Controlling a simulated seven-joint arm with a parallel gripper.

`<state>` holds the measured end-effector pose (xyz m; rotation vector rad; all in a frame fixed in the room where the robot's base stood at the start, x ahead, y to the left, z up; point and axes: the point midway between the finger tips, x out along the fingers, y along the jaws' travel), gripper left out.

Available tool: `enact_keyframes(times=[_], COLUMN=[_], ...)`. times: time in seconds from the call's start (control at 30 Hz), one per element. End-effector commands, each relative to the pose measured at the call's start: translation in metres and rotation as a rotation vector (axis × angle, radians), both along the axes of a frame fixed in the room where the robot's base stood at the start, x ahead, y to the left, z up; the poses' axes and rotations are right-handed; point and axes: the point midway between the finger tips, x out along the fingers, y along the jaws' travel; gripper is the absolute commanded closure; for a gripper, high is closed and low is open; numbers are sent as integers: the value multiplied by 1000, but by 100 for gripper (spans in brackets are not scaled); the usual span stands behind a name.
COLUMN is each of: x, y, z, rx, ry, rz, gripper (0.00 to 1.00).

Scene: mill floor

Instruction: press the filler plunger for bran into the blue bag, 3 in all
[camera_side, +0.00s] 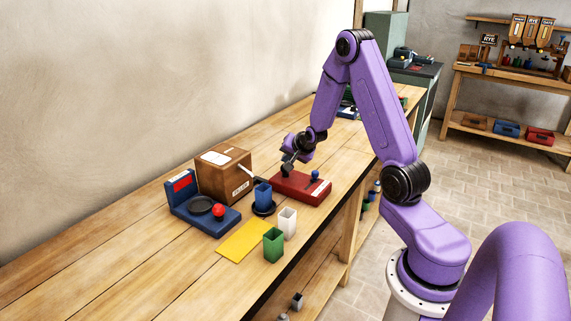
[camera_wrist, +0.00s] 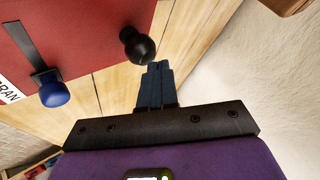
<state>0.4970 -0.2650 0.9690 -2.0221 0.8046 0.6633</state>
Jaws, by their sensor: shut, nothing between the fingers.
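The red filler box (camera_side: 290,191) lies on the bench, with a blue knob (camera_side: 315,175) near its right end. In the wrist view the red box (camera_wrist: 85,25) carries a label ending in "RAN", the blue knob (camera_wrist: 54,93) on a dark strip, and a round black knob (camera_wrist: 138,46). I cannot tell for sure which knob is the plunger. My gripper (camera_side: 287,166) is shut and empty over the left, far part of the red box. In the wrist view its fingertips (camera_wrist: 155,66) are close to the black knob; contact is unclear. The blue bag (camera_side: 263,194) stands upright and open-topped on a dark round base.
A blue scale-like device (camera_side: 229,222) with a red knob is at left. A yellow mat (camera_side: 241,243), a green container (camera_side: 273,244) and a white container (camera_side: 287,222) stand nearer the front edge.

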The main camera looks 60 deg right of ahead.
Motion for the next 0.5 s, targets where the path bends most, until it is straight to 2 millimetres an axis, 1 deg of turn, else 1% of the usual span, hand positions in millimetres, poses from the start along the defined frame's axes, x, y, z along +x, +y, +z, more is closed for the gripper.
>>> enact_keyframes(times=[0.5], x=[0], y=[0], z=[-6], rx=[1], ry=[2], rz=[1], gripper=[100])
